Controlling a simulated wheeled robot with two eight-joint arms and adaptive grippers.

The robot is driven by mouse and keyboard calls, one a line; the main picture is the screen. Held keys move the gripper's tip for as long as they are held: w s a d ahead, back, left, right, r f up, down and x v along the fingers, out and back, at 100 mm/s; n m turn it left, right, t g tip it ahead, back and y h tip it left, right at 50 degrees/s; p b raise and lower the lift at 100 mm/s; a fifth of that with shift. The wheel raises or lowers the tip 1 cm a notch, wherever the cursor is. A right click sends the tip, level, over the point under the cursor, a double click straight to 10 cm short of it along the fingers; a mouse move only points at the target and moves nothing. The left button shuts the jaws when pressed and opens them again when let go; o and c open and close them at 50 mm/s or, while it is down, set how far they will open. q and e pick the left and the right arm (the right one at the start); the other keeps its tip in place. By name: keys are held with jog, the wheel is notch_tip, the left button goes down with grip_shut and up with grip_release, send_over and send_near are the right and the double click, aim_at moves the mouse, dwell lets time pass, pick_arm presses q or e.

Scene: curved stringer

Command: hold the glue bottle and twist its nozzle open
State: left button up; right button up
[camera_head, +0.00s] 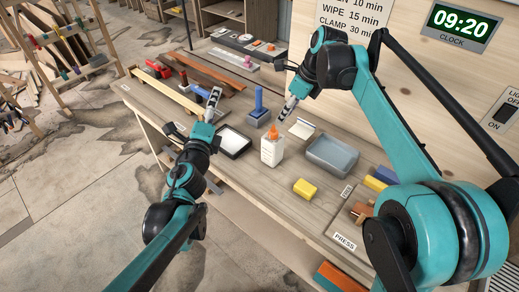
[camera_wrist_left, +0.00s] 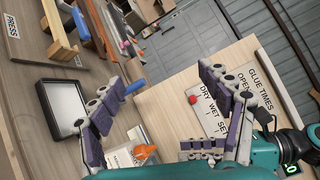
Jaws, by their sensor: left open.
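The white glue bottle (camera_head: 272,151) with an orange nozzle (camera_head: 273,130) stands upright on the workbench (camera_head: 322,208). In the left wrist view the orange nozzle (camera_wrist_left: 145,152) shows low, near the inner side of the fingers, with part of the bottle hidden. My left gripper (camera_head: 213,97) is open and empty, left of the bottle and apart from it. Its spread fingers (camera_wrist_left: 165,85) show in the left wrist view. My right gripper (camera_head: 288,108) points down, above and right of the nozzle, apart from it. Whether its fingers are open or shut is unclear.
A black-rimmed tray (camera_head: 234,153) lies left of the bottle. A blue-handled tool (camera_head: 259,104) stands behind it. Bare bench lies in front of the bottle.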

pick_arm(q)
jog(key=w+d+f+m+g+h, duration=0.1)
jog(key=w+d+f+m+h, duration=0.1)
jog(key=d+f+m+h, duration=0.45)
jog(key=m+g, duration=0.6)
jog(key=m, duration=0.8)
send_near(273, 144)
jog(key=shift+h, duration=0.45)
jog(key=w+f, duration=0.4)
jog(key=w, duration=0.1)
jog(key=shift+w+d+f, duration=0.2)
jog(key=shift+d, duration=0.1)
jog(key=shift+w+d+f+m, duration=0.1)
jog(key=shift+f+m, duration=0.15)
jog(key=shift+f, duration=0.05)
jog(key=x, duration=0.7)
jog(key=shift+w+d+f, duration=0.1)
